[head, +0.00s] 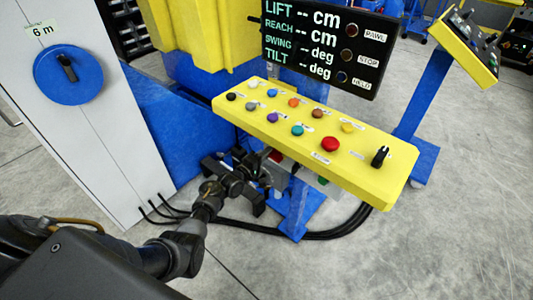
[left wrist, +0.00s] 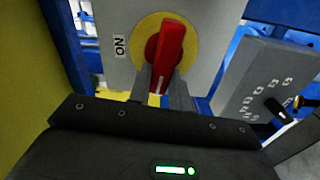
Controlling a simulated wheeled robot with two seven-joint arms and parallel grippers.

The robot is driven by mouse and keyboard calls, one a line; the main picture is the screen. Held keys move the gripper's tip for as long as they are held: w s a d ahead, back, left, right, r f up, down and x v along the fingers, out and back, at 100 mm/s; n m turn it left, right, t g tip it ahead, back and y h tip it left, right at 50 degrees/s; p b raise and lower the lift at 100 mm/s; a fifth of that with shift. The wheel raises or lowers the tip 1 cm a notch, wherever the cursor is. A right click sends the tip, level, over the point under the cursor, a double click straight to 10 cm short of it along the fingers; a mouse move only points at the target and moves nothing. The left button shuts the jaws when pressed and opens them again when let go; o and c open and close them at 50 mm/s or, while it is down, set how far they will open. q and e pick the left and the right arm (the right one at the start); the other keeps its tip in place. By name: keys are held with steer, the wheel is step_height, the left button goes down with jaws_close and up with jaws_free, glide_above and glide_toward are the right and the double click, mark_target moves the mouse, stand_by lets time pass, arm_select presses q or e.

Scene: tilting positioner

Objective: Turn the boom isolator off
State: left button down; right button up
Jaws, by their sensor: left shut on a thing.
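The boom isolator shows in the left wrist view as a red handle (left wrist: 171,49) on a yellow disc (left wrist: 187,31), set in a grey box face. An ON label (left wrist: 119,46) sits left of the disc. The handle stands nearly vertical in that view, its top leaning slightly right. My left gripper (left wrist: 164,85) is shut on the lower end of the handle. In the head view my left gripper (head: 262,176) reaches under the yellow button panel (head: 375,181); the panel and gripper hide most of the isolator. My right gripper is out of view.
The yellow panel overhangs my left gripper, with several buttons and a black switch (head: 380,156). A grey cabinet (head: 84,140) with a blue dial stands left. Black cables (head: 330,233) lie on the floor below. Open floor lies at the right.

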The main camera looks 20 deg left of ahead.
arm_select(q)
steer(key=shift+f+n, duration=0.1)
steer(key=shift+n, duration=0.5)
steer(key=c, duration=1.3)
jaws_free()
steer(key=shift+s, duration=0.1)
steer(key=p+v, duration=0.1)
steer(key=v, duration=0.9)
steer(key=shift+s+a, duration=0.15)
steer(key=shift+s, duration=0.15)
